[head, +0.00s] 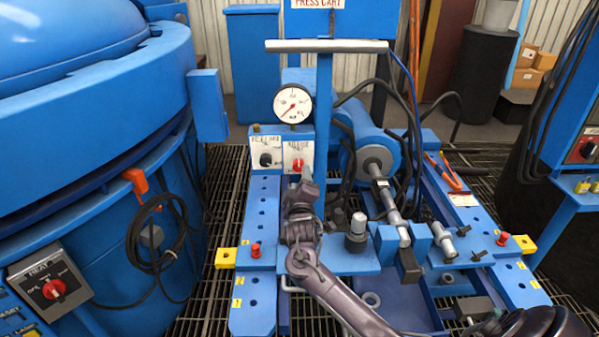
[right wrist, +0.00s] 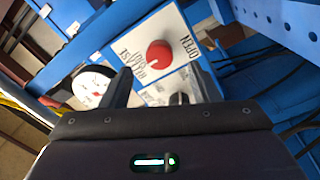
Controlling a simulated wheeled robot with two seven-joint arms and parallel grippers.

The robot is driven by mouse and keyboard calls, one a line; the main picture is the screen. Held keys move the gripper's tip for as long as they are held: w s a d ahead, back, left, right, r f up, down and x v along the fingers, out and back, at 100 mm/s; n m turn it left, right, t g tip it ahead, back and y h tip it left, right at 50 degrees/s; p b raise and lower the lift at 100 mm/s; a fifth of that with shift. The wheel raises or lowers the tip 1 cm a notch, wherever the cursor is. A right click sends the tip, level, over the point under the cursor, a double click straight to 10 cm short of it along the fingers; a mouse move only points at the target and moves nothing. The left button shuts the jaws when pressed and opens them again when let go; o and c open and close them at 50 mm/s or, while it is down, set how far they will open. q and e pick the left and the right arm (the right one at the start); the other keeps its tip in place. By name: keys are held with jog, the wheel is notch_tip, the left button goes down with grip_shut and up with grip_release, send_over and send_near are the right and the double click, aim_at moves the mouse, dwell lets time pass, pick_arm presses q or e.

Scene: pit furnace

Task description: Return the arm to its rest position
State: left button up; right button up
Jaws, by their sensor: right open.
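My right arm reaches in from the lower right of the head view to the press cart (head: 320,100). My right gripper (head: 300,182) is just in front of the panel with the red release knob (head: 298,164). In the right wrist view the gripper (right wrist: 165,82) has its two dark fingers spread apart with nothing held between them. The red knob (right wrist: 159,54) on its white "RELEASE / OPEN" plate lies beyond the fingertips, and no contact with it is visible. My left gripper is in neither view.
A round pressure gauge (head: 293,103) sits above the panel. The blue furnace (head: 90,130) with a heat switch box (head: 50,287) fills the left. A blue motor (head: 368,145), shafts and black cables crowd the cart's right. Grating floor (head: 208,270) lies between furnace and cart.

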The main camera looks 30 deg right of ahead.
jog(key=shift+v, duration=0.9)
